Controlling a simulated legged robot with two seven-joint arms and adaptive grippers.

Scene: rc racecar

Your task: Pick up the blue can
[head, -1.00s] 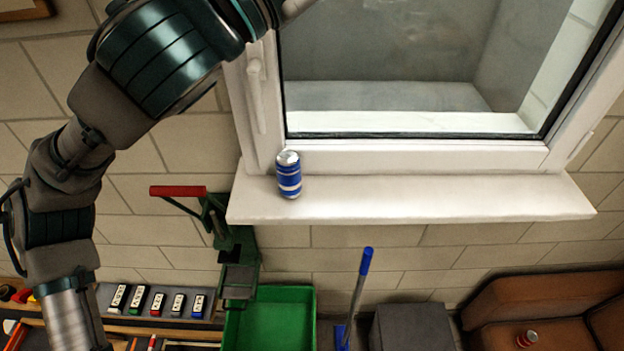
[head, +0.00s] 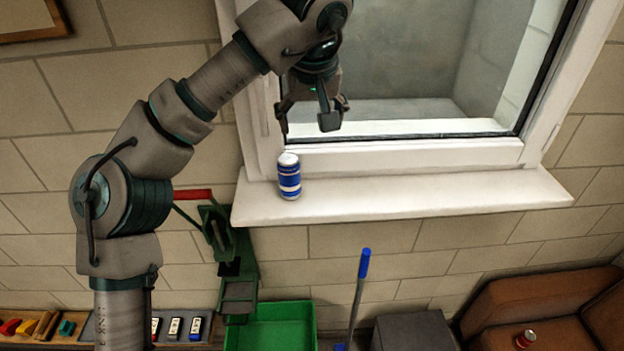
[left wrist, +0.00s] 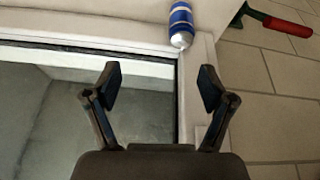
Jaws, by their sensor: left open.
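The blue can (head: 289,178), with white bands and a silver top, stands upright at the left end of the white window sill (head: 420,196). In the left wrist view the can (left wrist: 181,22) shows at the top, beyond the fingertips and apart from them. My left gripper (head: 308,126) hangs in front of the window, above the can, with its fingers spread and empty. In the left wrist view the left gripper (left wrist: 160,82) is open, with nothing between its fingers. My right gripper is not in view.
The window frame (head: 400,157) stands right behind the can. Below the sill are a green tool with a red handle (head: 194,194), a green bin (head: 270,328) and a blue-handled stick (head: 364,266). A red can (head: 526,338) sits on a brown seat. The sill right of the can is clear.

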